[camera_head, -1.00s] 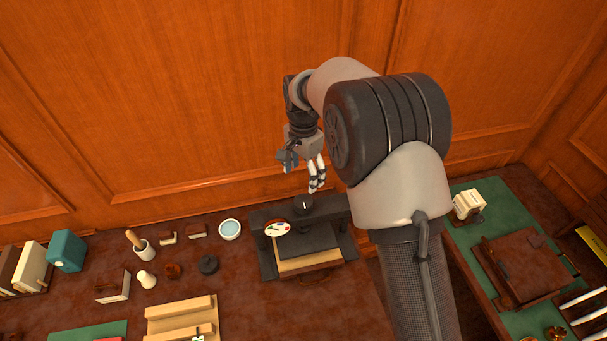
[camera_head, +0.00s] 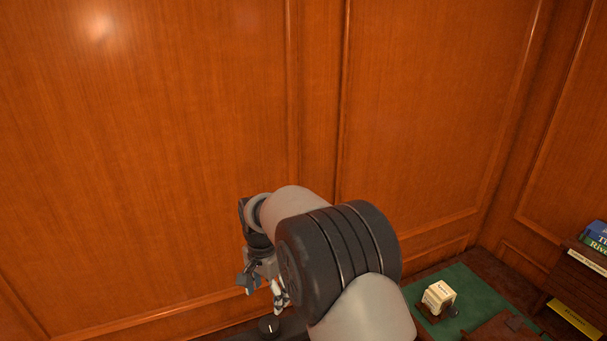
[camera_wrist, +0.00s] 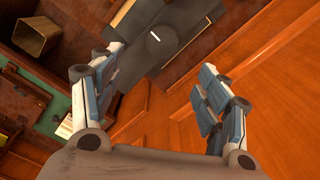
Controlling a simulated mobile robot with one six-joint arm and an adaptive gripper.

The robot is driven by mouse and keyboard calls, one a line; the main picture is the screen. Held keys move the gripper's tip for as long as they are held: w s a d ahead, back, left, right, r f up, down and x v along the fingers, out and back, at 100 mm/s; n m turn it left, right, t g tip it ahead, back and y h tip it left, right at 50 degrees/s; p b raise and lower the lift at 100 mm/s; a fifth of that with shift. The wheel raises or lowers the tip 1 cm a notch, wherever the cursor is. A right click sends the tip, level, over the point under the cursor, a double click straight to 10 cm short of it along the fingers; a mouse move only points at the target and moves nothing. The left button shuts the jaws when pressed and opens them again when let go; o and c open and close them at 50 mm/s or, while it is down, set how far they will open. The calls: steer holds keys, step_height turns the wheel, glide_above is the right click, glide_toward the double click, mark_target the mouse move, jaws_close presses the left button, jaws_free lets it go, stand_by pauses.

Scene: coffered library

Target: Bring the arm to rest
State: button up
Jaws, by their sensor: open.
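My gripper (camera_head: 264,287) hangs at the end of my bent arm, low in the head view and in front of the wood panelling. In the wrist view my gripper (camera_wrist: 160,95) has its two fingers spread wide, with nothing between them. A dark press-like device with a round knob (camera_head: 269,325) lies just below the fingers in the head view. The knob also shows in the wrist view (camera_wrist: 158,42), beyond the fingertips and apart from them. Most of the device is cut off by the head view's lower edge.
Wood-panelled wall (camera_head: 150,150) fills the background. At right, a cream block calendar (camera_head: 439,297) stands on a green mat (camera_head: 470,285). Books (camera_head: 597,237) are at the far right. The wrist view shows an open square bin (camera_wrist: 37,37) at upper left.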

steer(key=s+d+r+n+t+b, duration=0.1)
steer(key=s+d+r+n+b, duration=0.1)
steer(key=s+d+r+b, duration=0.45)
steer(key=s+d+r+n+t+b, duration=0.15)
steer(key=s+d+b, duration=0.35)
steer(key=d, duration=0.5)
steer(key=s+d+f+n+t+b, duration=0.1)
steer(key=s+d+f+b, duration=0.3)
steer(key=s, duration=0.5)
steer(key=s+d+f+n+t+b, duration=0.1)
steer(key=s+d+f+n+b, duration=0.1)
steer(key=s, duration=0.8)
steer(key=d+f+b, duration=0.1)
steer(key=d+f, duration=0.1)
steer(key=d, duration=0.1)
steer(key=shift+f+b, duration=0.35)
steer(key=shift+f, duration=0.05)
steer(key=shift+w, duration=0.1)
